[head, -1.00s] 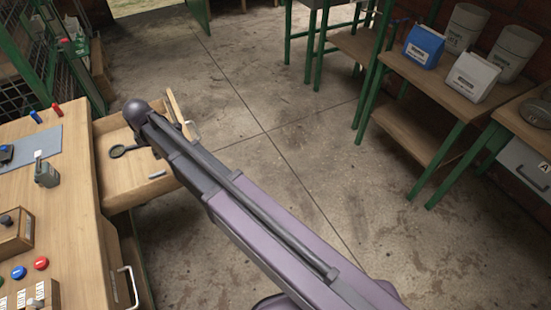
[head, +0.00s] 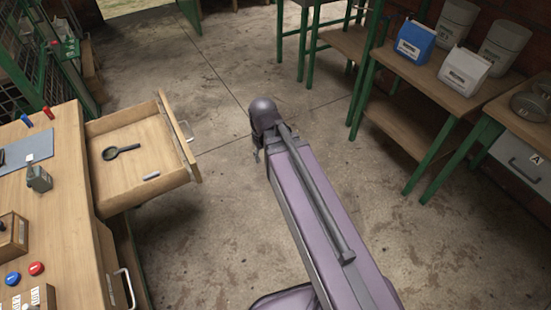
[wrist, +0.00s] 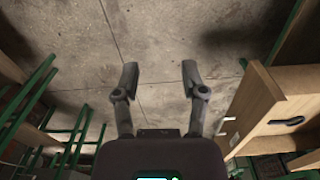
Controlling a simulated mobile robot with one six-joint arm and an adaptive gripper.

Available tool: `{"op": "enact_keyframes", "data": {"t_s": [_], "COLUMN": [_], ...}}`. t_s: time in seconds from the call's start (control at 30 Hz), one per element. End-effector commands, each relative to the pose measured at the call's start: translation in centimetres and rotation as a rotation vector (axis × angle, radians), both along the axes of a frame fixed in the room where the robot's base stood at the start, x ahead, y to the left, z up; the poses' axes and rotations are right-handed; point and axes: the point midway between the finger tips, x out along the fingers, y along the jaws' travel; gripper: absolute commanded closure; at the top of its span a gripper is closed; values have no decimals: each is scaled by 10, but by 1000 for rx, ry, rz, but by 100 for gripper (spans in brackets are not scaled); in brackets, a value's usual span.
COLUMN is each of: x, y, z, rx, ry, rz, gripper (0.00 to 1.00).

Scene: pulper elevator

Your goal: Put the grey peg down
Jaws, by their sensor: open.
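A small light grey peg (head: 152,176) lies on its side on the floor of the open wooden drawer (head: 150,137), close to its front right corner. A dark magnifying glass (head: 121,152) lies farther in. My gripper (wrist: 160,73) is open and empty in the wrist view, its two fingers spread over bare concrete floor. In the head view my gripper (head: 257,154) is mostly hidden behind my wrist, to the right of the drawer and apart from it.
The wooden workbench (head: 75,205) at left bears a grey-blue mat (head: 28,150), a small grey device (head: 39,179) and red and blue buttons. Green-legged shelves (head: 430,90) with bins stand at right. The concrete floor (head: 215,215) between is clear.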

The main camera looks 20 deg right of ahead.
Motion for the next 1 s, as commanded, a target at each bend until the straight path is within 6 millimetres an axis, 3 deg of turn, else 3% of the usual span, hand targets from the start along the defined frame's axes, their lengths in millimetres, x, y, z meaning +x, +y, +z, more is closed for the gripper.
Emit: {"op": "enact_keyframes", "data": {"t_s": [0.03,0.23,0.5,0.57,1.0], "x": [-11,-25,-25,-25,-25], "y": [-10,-27,-28,-28,-28], "z": [0,0,0,0,0], "rx": [2,6,6,6,6], "ry": [4,14,14,14,14], "rz": [-52,-163,-174,-173,-171], "gripper": [45,45,45,37,37]}}
